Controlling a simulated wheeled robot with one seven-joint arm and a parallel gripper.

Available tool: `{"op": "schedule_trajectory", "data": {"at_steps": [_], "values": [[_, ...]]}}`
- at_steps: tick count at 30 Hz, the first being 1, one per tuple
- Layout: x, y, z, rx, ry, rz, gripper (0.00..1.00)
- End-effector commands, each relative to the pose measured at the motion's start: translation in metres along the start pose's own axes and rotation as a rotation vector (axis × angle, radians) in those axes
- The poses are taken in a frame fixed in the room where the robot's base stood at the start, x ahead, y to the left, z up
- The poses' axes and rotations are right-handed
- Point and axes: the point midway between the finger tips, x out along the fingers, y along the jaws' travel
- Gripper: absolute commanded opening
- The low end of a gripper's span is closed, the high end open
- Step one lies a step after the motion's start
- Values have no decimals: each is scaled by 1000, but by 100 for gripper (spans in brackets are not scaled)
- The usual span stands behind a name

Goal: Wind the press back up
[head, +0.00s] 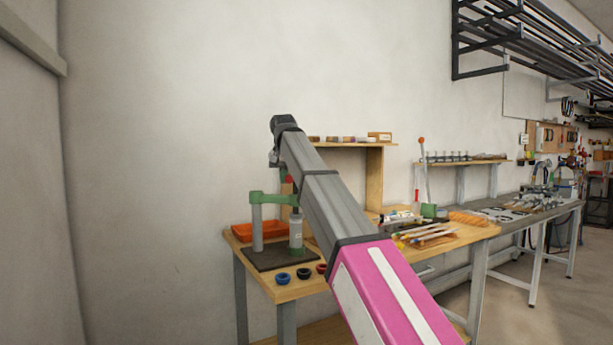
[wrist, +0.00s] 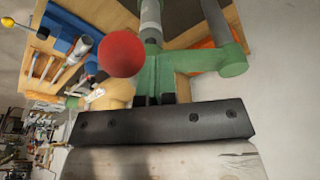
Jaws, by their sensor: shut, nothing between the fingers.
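The press stands on the left end of the wooden bench, with a green head (head: 262,197), a grey column (head: 256,228) and a dark base plate (head: 268,258). A red ball knob (head: 289,179) shows beside my arm above the press. In the wrist view the red knob (wrist: 121,53) is large and close, with the green press head (wrist: 205,60) just beyond my fingertips. My gripper (wrist: 154,99) is shut and empty near the knob and the head; I cannot tell whether it touches them. In the head view my arm hides part of the press's right side.
An orange tray (head: 256,231) lies behind the press. Small blue, dark and red cups (head: 283,278) sit at the bench's front edge. A wooden shelf (head: 375,178) stands behind my arm. Tools and a wooden tray (head: 432,240) lie to the right. Open floor lies at the right.

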Motion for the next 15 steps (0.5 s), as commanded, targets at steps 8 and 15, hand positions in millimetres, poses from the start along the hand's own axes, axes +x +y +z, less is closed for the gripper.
{"op": "schedule_trajectory", "data": {"at_steps": [8, 15], "values": [[0, 1, 0, 0, 0, 0, 0], [-1, 30, 4, 2, 1, 1, 0]]}}
